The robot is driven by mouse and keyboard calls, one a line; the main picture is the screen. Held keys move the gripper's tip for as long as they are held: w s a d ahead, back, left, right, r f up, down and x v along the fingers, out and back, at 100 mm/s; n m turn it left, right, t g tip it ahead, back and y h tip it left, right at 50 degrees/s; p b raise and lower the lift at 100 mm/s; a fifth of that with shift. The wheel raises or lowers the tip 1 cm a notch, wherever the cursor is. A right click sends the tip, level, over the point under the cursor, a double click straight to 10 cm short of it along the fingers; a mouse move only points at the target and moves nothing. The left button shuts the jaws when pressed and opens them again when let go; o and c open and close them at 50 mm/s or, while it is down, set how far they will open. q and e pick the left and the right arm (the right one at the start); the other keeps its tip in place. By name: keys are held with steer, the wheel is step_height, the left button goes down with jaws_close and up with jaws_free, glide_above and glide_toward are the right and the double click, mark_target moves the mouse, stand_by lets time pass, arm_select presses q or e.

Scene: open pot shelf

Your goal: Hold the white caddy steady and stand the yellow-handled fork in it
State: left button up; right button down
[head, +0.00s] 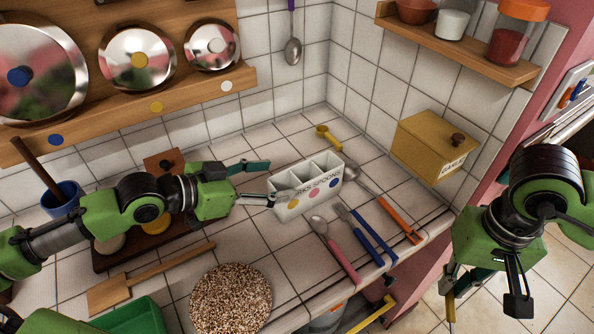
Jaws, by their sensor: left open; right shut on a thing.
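The white caddy (311,194) stands upright on the tiled counter, with several compartments, a partly covered label ending in "SPOONS" and coloured dots on its front. The compartments I can see into look empty. My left gripper (268,183) is open at the caddy's left end, one finger towards the back and one overlapping its front; I cannot tell whether they touch. My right gripper (486,288) is off the counter at the right, above the floor. A yellow handle (450,307), apparently the fork's, shows beside its left finger; the fork's other end is hidden.
Pink-, blue- and orange-handled utensils (375,240) lie right of the caddy. A yellow scoop (327,136) lies behind it. A yellow box (432,145) stands at the back right. A round speckled mat (231,300) and a wooden spatula (110,293) lie in front.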

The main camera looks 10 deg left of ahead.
mark_target(316, 174)
arm_select(q)
steer(key=p+x, duration=0.1)
steer(key=x, duration=0.9)
steer(key=shift+w+d+f+p, duration=0.15)
steer(key=shift+d+f+p, duration=0.05)
steer(key=shift+d+p, duration=0.1)
arm_select(e)
steer(key=shift+r, duration=0.9)
arm_select(q)
steer(key=c, duration=1.4)
steer(key=shift+c, duration=0.2)
